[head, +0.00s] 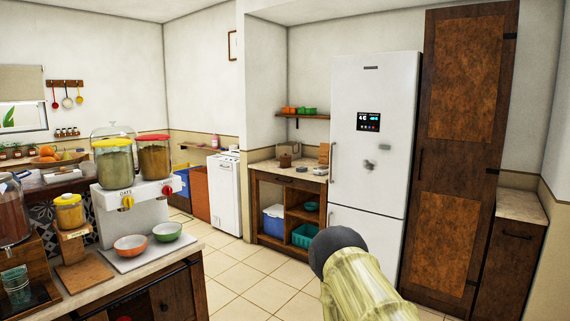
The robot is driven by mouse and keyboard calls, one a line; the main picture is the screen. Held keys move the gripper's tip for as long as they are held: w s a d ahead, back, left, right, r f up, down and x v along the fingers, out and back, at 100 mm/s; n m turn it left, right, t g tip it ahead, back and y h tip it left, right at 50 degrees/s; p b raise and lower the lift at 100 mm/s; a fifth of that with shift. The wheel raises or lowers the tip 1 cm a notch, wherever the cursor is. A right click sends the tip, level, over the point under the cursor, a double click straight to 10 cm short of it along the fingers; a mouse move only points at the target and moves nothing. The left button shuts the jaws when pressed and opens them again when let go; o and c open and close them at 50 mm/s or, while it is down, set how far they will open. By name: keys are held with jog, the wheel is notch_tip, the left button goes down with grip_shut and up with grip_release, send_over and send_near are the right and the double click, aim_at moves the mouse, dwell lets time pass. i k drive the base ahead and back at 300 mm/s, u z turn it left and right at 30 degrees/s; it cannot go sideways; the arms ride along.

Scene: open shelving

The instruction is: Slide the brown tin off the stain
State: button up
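A small brown object (285,160), perhaps a tin or a pot, stands on the pale worktop (262,168) of the open shelving unit left of the fridge. It is too small to tell whether it is the brown tin. I cannot make out any stain. A pale yellow-green rounded part with a dark end, probably a link of my arm, rises at the bottom right of centre. My gripper does not show.
The open shelving unit (268,217) holds a blue bin (273,224) and a teal basket (304,236). The white fridge (372,150) stands right of it. A counter with dispensers (114,163) and two bowls fills the near left. Tiled floor (235,278) lies open between.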

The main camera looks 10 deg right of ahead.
aim_at(285, 163)
jog(key=z, duration=0.45)
jog(key=i, duration=5.45)
jog(key=u, duration=2.3)
jog(key=i, duration=0.6)
jog(key=z, duration=1.35)
